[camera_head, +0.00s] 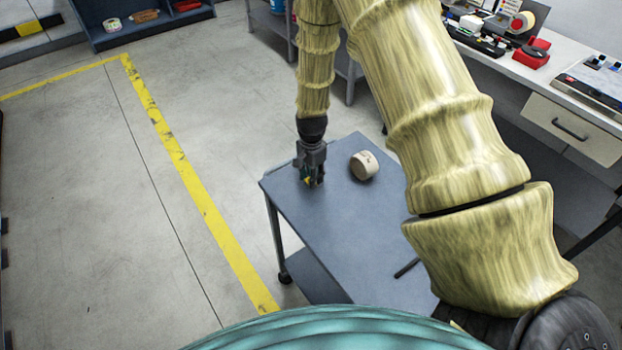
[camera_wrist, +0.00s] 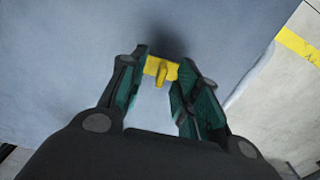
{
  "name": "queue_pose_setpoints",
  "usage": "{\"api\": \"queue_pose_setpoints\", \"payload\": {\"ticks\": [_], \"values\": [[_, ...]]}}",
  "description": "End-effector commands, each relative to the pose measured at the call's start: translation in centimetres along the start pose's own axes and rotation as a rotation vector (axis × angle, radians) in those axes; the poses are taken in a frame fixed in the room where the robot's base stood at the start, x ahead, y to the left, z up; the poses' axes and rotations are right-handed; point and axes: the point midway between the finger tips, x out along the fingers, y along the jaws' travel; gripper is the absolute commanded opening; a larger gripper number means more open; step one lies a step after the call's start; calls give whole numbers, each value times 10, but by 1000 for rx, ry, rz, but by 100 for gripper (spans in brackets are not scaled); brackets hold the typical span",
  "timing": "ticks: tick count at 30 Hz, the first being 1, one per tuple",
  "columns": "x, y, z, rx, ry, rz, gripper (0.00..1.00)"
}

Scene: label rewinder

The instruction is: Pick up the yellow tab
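The yellow tab (camera_wrist: 160,70) lies at the fingertips of my gripper in the wrist view, between the two fingers. My gripper (camera_wrist: 160,82) points down at the grey table, and its green-padded fingers are apart, one on each side of the tab. The left fingertip looks very close to the tab's left end; whether either finger touches it I cannot tell.
The grey table (camera_head: 345,245) also holds a cream roll (camera_head: 364,165) right of my gripper and a dark rod (camera_head: 406,268) nearer the front. A white workbench (camera_head: 560,75) with tools stands at the right. Open floor with a yellow line (camera_head: 180,160) lies to the left.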

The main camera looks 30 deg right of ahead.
Motion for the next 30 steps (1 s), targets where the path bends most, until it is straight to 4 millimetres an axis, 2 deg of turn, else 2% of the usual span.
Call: {"api": "queue_pose_setpoints", "payload": {"ticks": [9,16,30], "values": [[3,0,0,-1,0,0,32],[3,0,0,-1,0,0,0],[1,-1,0,-1,1,-1,0]]}}
